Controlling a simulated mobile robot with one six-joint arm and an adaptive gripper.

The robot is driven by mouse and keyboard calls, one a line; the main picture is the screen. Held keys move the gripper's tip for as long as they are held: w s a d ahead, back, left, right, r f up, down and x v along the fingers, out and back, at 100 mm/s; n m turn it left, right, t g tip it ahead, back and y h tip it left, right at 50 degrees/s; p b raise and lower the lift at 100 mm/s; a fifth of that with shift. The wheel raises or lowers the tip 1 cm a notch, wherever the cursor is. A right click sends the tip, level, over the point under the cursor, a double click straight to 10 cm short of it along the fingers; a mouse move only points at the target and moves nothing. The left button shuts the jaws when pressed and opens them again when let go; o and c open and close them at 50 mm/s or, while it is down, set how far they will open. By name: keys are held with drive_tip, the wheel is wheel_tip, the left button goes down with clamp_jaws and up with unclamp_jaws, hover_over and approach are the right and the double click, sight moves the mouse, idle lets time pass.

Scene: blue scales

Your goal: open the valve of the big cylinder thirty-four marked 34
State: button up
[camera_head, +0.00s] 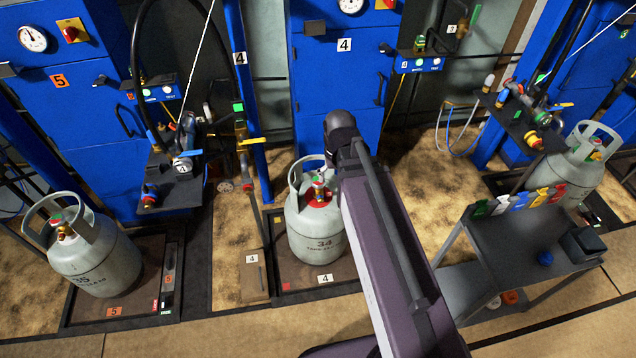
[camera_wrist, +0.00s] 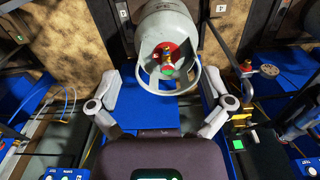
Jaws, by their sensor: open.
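The big grey cylinder marked 34 (camera_head: 318,226) stands on the middle scale platform in the head view. Its valve, on a red collar (camera_head: 319,193), sits inside the round guard ring. My arm partly covers its right side, and my gripper is hidden behind the arm there. In the wrist view, a grey cylinder (camera_wrist: 167,27) shows its valve (camera_wrist: 168,68), with a green top and brass parts, inside the collar ring; its number is not readable there. My gripper (camera_wrist: 168,108) is open, its fingers spread wide to either side below the ring, with nothing between them.
A cylinder marked 35 (camera_head: 95,255) stands left and another cylinder (camera_head: 572,170) stands right. A dark table (camera_head: 515,250) with coloured tags is at right. Blue cabinets (camera_head: 335,75) with hoses and a bracketed filling head (camera_head: 182,165) stand behind.

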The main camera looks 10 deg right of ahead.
sight(318, 180)
drive_tip(key=w+f+m+b, duration=0.3)
drive_tip(key=w+f+b, duration=0.5)
drive_tip(key=w, duration=0.5)
drive_tip(key=w+f+m+b, duration=0.3)
drive_tip(key=w+f+b, duration=0.6)
drive_tip(key=w, duration=0.4)
drive_tip(key=shift+w+f, duration=0.15)
drive_tip(key=shift+f, duration=0.45)
drive_tip(key=shift+d+f, duration=0.1)
wheel_tip(318, 180, down, 14)
drive_tip(key=b, duration=1.3)
drive_tip(key=shift+r+b, duration=0.2)
drive_tip(key=shift+b, duration=0.2)
drive_tip(key=c, duration=0.8)
